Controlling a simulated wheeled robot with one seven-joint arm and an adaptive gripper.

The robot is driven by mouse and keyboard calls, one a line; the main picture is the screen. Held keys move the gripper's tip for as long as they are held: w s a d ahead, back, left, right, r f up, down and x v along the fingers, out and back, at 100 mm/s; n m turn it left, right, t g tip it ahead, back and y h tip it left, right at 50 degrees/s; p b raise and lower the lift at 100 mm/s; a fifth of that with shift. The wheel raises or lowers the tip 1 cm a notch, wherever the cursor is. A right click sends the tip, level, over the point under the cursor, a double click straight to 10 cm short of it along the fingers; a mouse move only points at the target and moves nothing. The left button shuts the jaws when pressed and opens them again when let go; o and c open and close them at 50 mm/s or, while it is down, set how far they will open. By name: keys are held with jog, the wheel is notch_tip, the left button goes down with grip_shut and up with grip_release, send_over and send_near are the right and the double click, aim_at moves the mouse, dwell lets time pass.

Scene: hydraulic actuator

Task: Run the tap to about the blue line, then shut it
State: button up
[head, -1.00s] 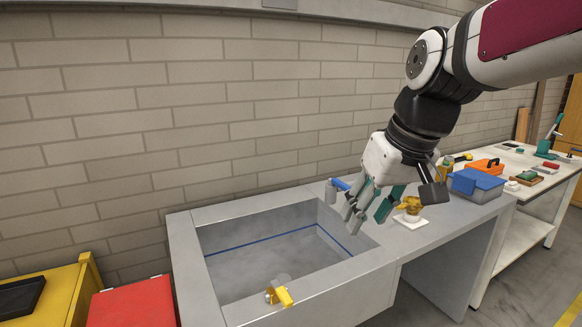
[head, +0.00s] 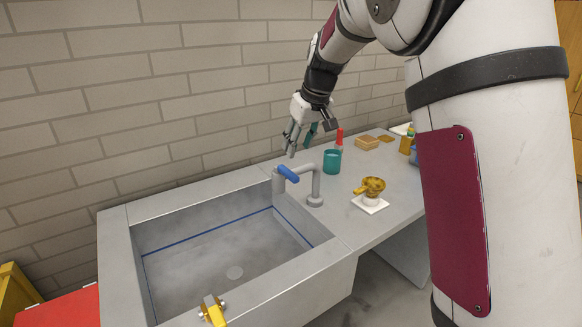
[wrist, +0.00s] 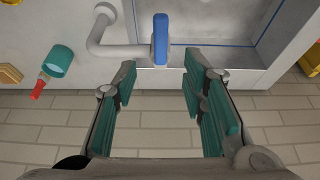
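The grey tap (head: 315,184) stands at the right back of the sink basin (head: 150,285). Its blue handle (head: 289,173) shows beside the bent pipe; in the wrist view the blue handle (wrist: 160,38) lies just ahead of the fingertips, between their lines. The blue line (head: 205,232) runs around the basin's inner walls. In the wrist view my gripper (wrist: 158,72) is open and empty.
A yellow lever (head: 214,314) sits on the sink's front rim. A brick wall (head: 150,110) closes the back.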

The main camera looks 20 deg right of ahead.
aim_at(289, 172)
jog(key=p+x, duration=0.1)
jog(key=x, duration=0.9)
jog(key=shift+f, duration=0.25)
jog(key=shift+c, duration=0.5)
grip_shut()
